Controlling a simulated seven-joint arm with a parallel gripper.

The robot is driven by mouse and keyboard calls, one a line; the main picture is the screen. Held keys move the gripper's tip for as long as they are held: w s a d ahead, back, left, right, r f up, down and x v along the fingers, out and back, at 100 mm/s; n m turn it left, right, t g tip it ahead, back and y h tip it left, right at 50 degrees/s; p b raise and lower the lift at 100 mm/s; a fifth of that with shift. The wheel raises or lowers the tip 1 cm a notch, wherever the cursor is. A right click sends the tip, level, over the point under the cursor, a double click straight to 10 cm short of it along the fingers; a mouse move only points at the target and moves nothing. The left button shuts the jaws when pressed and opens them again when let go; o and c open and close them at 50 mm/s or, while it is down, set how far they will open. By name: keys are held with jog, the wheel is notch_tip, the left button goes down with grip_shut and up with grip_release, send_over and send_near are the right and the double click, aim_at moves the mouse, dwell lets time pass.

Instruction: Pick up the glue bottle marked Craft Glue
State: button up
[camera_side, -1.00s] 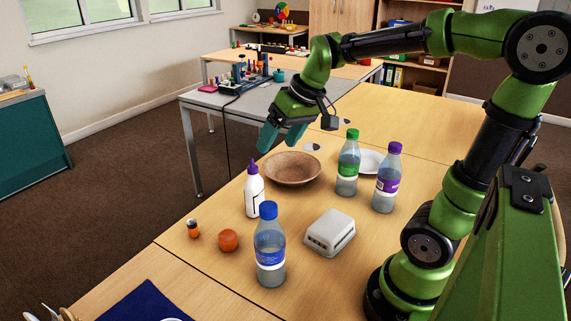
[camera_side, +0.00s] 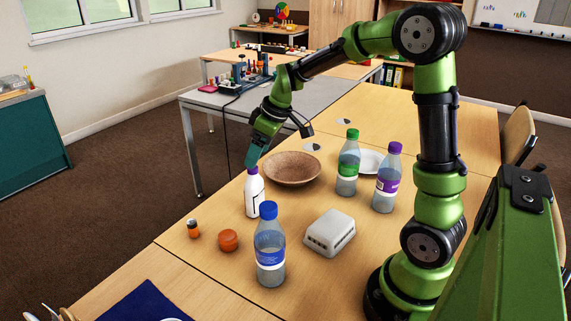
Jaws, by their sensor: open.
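A white glue bottle (camera_side: 254,196) stands upright on the wooden table, left of the brown bowl. Its label is too small to read. My gripper (camera_side: 254,157) points down at the top of this bottle, and its teal fingers hide most of the purple cap. My gripper is open with nothing lifted in it. I cannot tell whether the fingers are around the cap or just behind it.
A brown bowl (camera_side: 291,168) lies right of the glue bottle. Bottles with blue (camera_side: 270,250), green (camera_side: 348,165) and purple (camera_side: 387,180) caps stand nearby.

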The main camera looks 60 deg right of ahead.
aim_at(254, 186)
jog(key=x, duration=0.6)
jog(key=shift+w+f, duration=0.1)
jog(key=shift+f, duration=0.1)
grip_shut()
dwell(0.3)
